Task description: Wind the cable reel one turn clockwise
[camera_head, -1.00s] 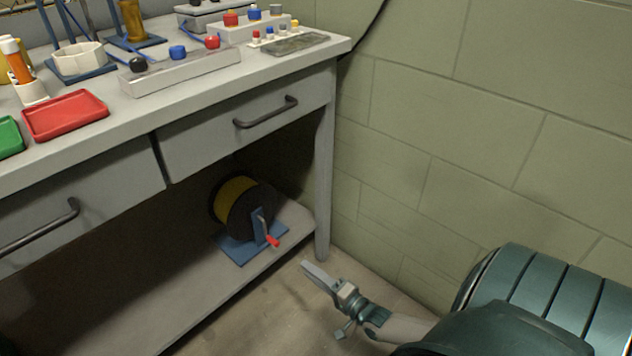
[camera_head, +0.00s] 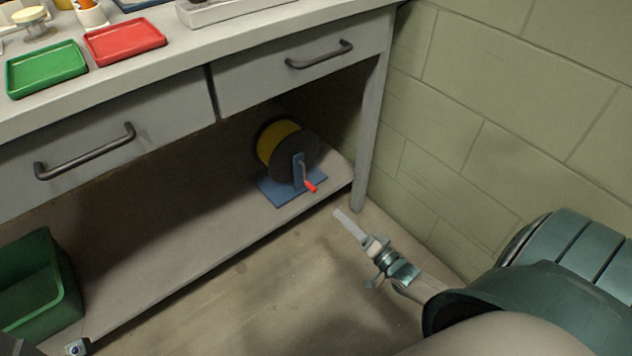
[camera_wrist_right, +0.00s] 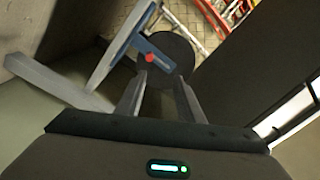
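The cable reel stands on the lower shelf (camera_head: 215,225) under the bench. It has yellow cable (camera_head: 277,142), a dark round side (camera_head: 300,150) and a blue stand (camera_head: 276,190). Its crank has a red handle (camera_head: 310,187) that points down to the right, toward the shelf's front edge. My right gripper (camera_head: 345,222) is in front of the shelf, right of and below the handle, and apart from it. In the right wrist view the fingers (camera_wrist_right: 160,88) are spread and empty, with the red handle (camera_wrist_right: 149,58) beyond the tips.
The bench leg (camera_head: 369,140) stands close to the right of the reel, with a block wall (camera_head: 500,100) beyond. Drawers (camera_head: 300,68) hang above the reel. A green bin (camera_head: 40,290) is at the lower left. The floor (camera_head: 290,280) before the shelf is clear.

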